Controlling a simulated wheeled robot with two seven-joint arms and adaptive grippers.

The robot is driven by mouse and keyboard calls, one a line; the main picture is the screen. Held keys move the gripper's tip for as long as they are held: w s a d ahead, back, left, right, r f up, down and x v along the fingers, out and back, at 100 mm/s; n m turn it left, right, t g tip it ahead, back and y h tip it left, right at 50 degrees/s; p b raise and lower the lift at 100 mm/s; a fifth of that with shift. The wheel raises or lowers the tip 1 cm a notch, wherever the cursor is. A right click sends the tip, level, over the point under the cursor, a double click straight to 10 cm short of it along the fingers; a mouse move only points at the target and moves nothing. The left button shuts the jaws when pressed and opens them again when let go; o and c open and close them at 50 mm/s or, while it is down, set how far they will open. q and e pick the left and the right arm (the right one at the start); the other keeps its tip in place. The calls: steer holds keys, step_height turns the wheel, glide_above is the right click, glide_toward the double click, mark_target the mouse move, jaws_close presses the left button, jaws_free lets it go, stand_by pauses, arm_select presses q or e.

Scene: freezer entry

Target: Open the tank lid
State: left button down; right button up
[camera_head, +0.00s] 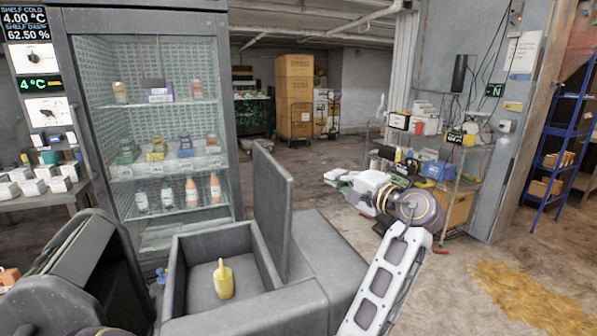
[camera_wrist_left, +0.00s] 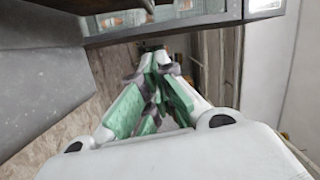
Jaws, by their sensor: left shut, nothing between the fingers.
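The grey tank (camera_head: 176,279) stands open in front of me in the head view. Its lid (camera_head: 273,209) stands upright along the tank's right side, so the inside shows. A yellow scoop (camera_head: 223,280) rests inside on the tank floor.
A glass-front cold cabinet (camera_head: 232,110) with bottles and jars stands behind the tank. A wire rack (camera_head: 466,180) with boxes is at the right, and a blue shelf ladder (camera_head: 563,130) beyond it. Stacked cartons (camera_head: 294,95) stand far back.

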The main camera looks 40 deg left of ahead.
arm_select(q)
steer(key=s+a, duration=0.1)
steer(key=a, duration=1)
steer(key=shift+a+f, duration=0.3)
steer(key=shift+f, duration=0.05)
arm_select(e)
steer(key=shift+w+d, duration=0.1)
steer(key=shift+s, duration=0.2)
stand_by(0.4)
arm_select(q)
steer(key=s+a+r+n, duration=0.1)
steer(key=s+a+n, duration=0.1)
steer(key=s, duration=0.3)
steer(key=shift+s+a+r+n+h+p, duration=0.3)
steer(key=shift+s+a+r+p, duration=0.05)
steer(key=shift+a+p, duration=0.1)
arm_select(e)
steer(key=shift+s+d+f, duration=0.2)
steer(key=shift+s+d, duration=0.2)
steer(key=shift+s, duration=0.3)
arm_select(q)
steer(key=shift+w+r, duration=0.1)
steer(key=shift+w, duration=0.05)
arm_select(e)
steer(key=shift+d+r, duration=0.15)
